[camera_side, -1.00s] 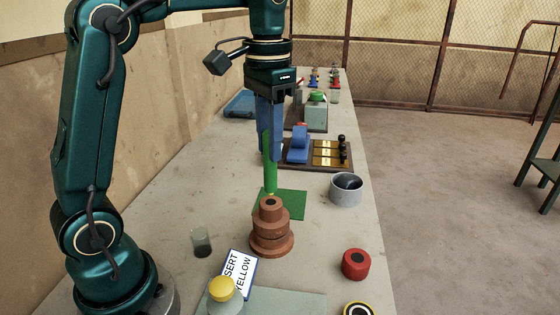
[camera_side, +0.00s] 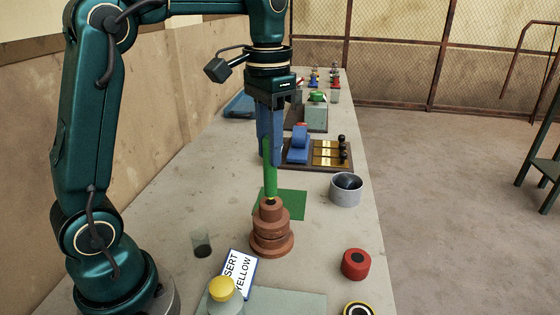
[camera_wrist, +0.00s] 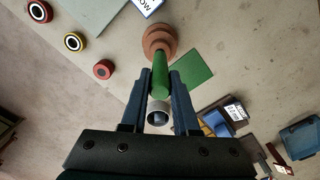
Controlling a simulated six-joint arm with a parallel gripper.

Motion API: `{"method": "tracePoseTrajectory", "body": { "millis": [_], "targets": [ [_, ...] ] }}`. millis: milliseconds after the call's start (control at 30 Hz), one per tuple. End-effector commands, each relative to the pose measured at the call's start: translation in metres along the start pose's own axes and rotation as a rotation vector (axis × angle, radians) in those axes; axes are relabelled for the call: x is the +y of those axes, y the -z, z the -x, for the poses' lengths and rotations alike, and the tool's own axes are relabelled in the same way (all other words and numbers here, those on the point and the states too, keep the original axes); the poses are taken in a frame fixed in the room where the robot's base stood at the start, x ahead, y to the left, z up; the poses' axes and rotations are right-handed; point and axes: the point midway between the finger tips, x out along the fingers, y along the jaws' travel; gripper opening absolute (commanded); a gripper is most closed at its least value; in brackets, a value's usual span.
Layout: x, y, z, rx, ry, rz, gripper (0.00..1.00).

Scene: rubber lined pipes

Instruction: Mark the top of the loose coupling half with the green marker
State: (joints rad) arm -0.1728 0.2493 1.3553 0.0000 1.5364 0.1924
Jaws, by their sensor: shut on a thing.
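A brown-red stepped coupling half (camera_side: 271,238) stands upright on the table, its narrow collar at the top. It also shows in the wrist view (camera_wrist: 160,38), partly hidden by the marker. My gripper (camera_side: 270,155) is above it, its blue fingers shut on the green marker (camera_side: 270,183). The marker is held nearly upright, and its dark tip is at the coupling's top; I cannot tell whether it touches. In the wrist view the marker (camera_wrist: 160,75) sits between my gripper's fingers (camera_wrist: 160,83). No green mark on the coupling is visible.
A green mat (camera_side: 292,205) lies just behind the coupling. A grey pipe ring (camera_side: 346,189) and a red ring (camera_side: 356,264) are to the right.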

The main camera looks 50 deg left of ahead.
Motion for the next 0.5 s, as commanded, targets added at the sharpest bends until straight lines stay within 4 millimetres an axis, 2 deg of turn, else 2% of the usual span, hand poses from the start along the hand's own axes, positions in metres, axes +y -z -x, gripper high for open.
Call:
{"method": "tracePoseTrajectory", "body": {
  "millis": [500],
  "targets": [
    [0.0, 0.0002, -0.006, 0.0, 0.0, 0.0, 0.0]
  ]
}}
